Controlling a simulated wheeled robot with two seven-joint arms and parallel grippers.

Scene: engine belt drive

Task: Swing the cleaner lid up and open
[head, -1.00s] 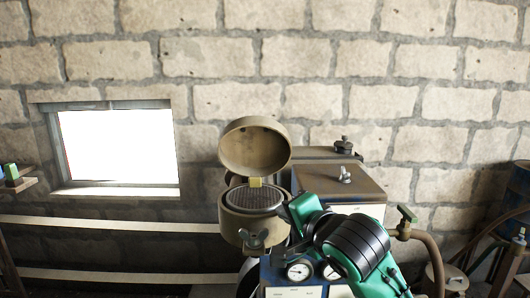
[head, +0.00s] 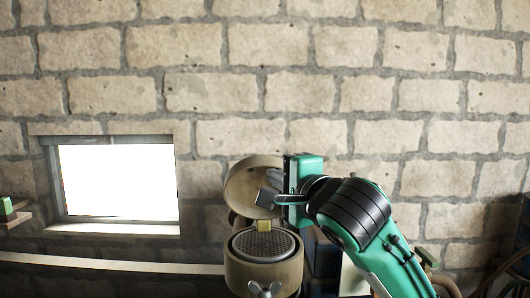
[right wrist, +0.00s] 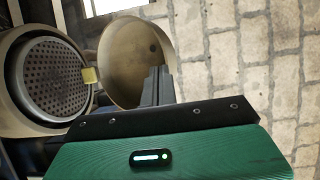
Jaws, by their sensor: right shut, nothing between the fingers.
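The tan round cleaner lid (head: 242,180) stands swung up and open behind the cleaner body (head: 262,276). Its hollow inner face is towards me, and it also shows in the right wrist view (right wrist: 127,55). The round perforated screen (head: 262,246) on top of the body is uncovered, with a small yellow block (head: 264,225) at its back edge. My right gripper (head: 265,198) is shut and empty, in front of the lid's lower right part, which it hides. I cannot tell whether it touches the lid. My left gripper is not in view.
A wing nut (head: 264,289) sits on the front of the cleaner body. My right arm hides much of the engine to the right. A stone block wall (head: 320,95) with a bright window (head: 117,180) stands behind. The space left of the cleaner is clear.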

